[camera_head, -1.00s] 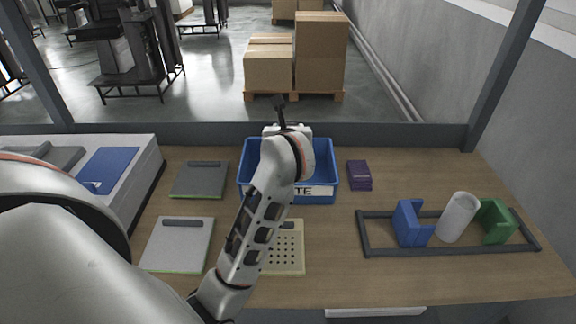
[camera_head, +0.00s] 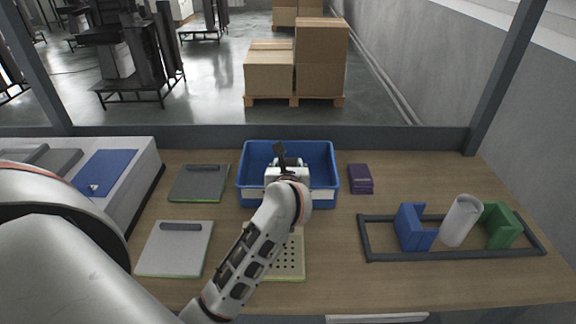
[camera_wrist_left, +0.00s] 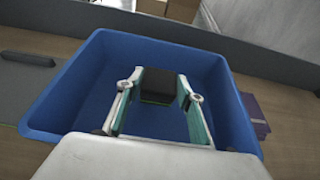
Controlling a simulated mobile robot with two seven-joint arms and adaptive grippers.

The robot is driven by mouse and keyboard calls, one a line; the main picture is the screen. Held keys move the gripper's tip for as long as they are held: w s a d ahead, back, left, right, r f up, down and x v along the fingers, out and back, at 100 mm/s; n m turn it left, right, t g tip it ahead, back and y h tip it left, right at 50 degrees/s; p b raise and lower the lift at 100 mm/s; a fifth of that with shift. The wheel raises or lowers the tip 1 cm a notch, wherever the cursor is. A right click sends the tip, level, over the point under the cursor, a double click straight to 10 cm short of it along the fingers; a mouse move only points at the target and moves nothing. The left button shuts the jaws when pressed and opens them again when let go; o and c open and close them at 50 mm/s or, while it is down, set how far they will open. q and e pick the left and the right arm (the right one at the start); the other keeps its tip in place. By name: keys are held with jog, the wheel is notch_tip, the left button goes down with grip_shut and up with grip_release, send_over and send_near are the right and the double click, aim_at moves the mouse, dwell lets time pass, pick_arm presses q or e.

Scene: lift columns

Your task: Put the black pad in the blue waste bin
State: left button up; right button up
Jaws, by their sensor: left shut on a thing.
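The blue waste bin (camera_head: 329,160) stands open at the back middle of the table, its front label partly hidden by my left arm. My left gripper (camera_head: 284,163) is over the bin. In the left wrist view, its two fingers (camera_wrist_left: 157,88) are shut on the black pad (camera_wrist_left: 158,84), with the bin's blue inside (camera_wrist_left: 95,85) behind and around them. The pad is held between the fingertips; I cannot tell exactly how high it is above the bin floor. My right gripper is not in view.
A purple stack (camera_head: 360,179) stands just right of the bin. A dark frame (camera_head: 450,256) with blue, white and green pieces lies at the right. Grey boards (camera_head: 199,184) lie at the left, and a perforated cream board (camera_head: 291,262) is partly under my arm.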

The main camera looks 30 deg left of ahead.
pick_arm(q)
jog(key=shift+f+b, duration=0.45)
jog(key=shift+f, duration=0.1)
jog(key=shift+f, duration=0.1)
jog(key=o, duration=1)
jog(key=shift+o, duration=0.2)
jog(key=shift+r+p, duration=0.4)
jog(key=shift+r, duration=0.25)
jog(key=v, duration=1.2)
